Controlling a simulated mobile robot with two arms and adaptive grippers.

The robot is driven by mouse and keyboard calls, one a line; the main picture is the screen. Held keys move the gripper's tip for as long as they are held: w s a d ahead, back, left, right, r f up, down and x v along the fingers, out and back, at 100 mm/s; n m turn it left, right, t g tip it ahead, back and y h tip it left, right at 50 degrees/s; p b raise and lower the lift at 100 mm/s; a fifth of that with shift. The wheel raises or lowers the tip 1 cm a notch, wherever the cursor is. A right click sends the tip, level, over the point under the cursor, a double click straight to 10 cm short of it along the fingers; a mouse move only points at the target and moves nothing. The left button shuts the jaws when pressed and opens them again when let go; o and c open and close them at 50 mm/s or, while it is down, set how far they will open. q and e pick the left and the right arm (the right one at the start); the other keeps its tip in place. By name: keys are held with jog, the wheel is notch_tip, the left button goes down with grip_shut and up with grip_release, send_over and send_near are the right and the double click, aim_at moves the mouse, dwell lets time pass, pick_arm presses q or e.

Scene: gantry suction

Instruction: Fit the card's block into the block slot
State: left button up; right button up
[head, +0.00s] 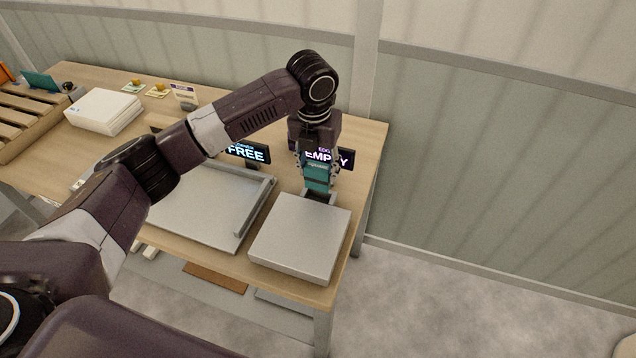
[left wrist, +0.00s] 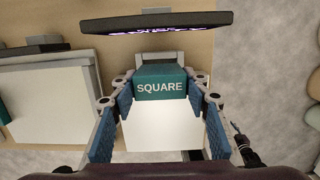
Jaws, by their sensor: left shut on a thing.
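My left gripper (head: 318,172) is shut on a teal block (head: 318,183). In the left wrist view the gripper (left wrist: 161,88) has a finger on each side of the block (left wrist: 161,87), which reads "SQUARE". The block is at the back edge of a pale square plate (head: 300,238), just in front of a dark sign reading "EMPTY" (head: 346,157). A dark fitting (head: 319,196) shows right under the block; I cannot tell whether the block sits in it. A small printed card (head: 184,95) stands at the back of the table. My right gripper is not in view.
A grey tray (head: 262,205) with a raised rim lies left of the plate, below a "FREE" sign (head: 249,151). A white box (head: 104,111) and a slatted wooden rack (head: 28,113) are at the left. The table's right edge is close to the plate.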

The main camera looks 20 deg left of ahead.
aim_at(318, 187)
pick_arm(q)
notch_tip(318, 187, down, 2)
notch_tip(318, 187, down, 4)
jog(key=shift+f+p, duration=0.2)
jog(key=shift+p, duration=0.35)
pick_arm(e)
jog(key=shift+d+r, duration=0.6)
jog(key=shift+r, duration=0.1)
pick_arm(q)
jog(key=shift+f, duration=0.2)
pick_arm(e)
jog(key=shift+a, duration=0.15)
pick_arm(q)
jog(key=o, duration=1.2)
jog(key=shift+o, duration=0.2)
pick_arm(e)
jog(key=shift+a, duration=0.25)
pick_arm(q)
jog(key=r, duration=0.4)
jog(key=s+r+b, duration=0.1)
jog(key=r, duration=0.3)
jog(key=r+b, duration=0.1)
jog(key=r, duration=0.3)
jog(key=shift+s+r, duration=0.15)
jog(key=shift+s, duration=0.05)
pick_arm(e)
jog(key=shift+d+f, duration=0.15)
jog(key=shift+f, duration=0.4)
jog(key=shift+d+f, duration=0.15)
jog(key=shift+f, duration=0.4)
